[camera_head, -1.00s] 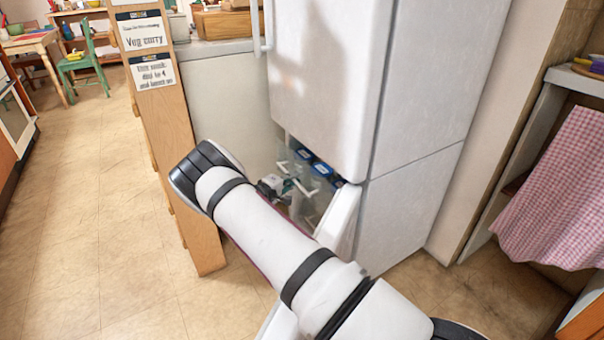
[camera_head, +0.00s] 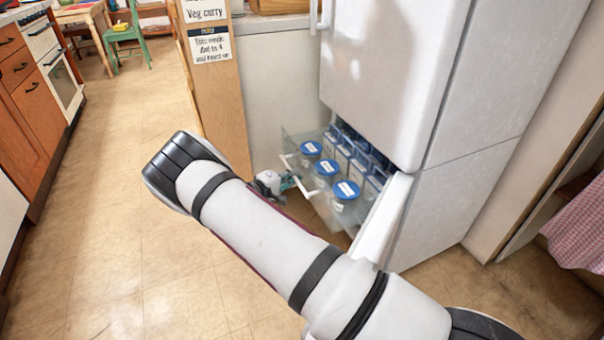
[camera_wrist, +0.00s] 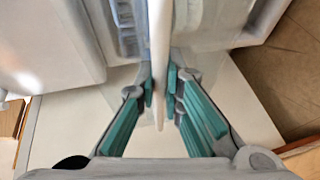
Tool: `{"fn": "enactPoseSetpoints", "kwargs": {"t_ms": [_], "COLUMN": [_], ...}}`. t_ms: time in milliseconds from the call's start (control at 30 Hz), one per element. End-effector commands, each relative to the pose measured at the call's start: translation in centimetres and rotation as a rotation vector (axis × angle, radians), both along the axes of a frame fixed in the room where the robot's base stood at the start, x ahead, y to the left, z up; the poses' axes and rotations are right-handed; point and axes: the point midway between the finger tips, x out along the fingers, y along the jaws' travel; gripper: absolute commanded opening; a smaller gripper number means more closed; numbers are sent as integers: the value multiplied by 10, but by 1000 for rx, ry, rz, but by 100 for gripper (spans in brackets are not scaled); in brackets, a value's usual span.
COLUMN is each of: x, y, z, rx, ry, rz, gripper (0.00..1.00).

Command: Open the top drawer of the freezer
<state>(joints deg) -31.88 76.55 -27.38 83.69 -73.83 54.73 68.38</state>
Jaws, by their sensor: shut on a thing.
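The freezer is the lower part of the white fridge-freezer (camera_head: 385,70), with its white door (camera_head: 382,222) swung open. The clear top drawer (camera_head: 292,140) stands pulled out in the head view. It holds several tubs with blue lids (camera_head: 327,167) and more packs behind. A white handle bar (camera_wrist: 160,50) runs along its front and also shows in the head view (camera_head: 289,163). My gripper (camera_wrist: 160,84) has its teal-padded fingers shut on this bar. In the head view my gripper (camera_head: 272,184) is small and partly hidden by my arm.
A wooden panel with recipe cards (camera_head: 210,45) stands left of the freezer. A pink checked cloth (camera_head: 578,220) hangs at the right. Tan floor (camera_head: 110,200) lies open at the left. Orange cupboards (camera_head: 35,110) line the far left.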

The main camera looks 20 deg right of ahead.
Motion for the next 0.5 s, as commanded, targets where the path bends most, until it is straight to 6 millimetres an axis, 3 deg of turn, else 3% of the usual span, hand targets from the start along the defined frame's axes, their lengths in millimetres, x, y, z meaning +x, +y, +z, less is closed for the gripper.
{"fn": "enactPoseSetpoints", "kwargs": {"t_ms": [200, 500], "x": [1, 2], "y": [13, 16], "z": [0, 0], "rx": [4, 3], "ry": [-3, -3], "rz": [5, 4], "gripper": [0, 0]}}
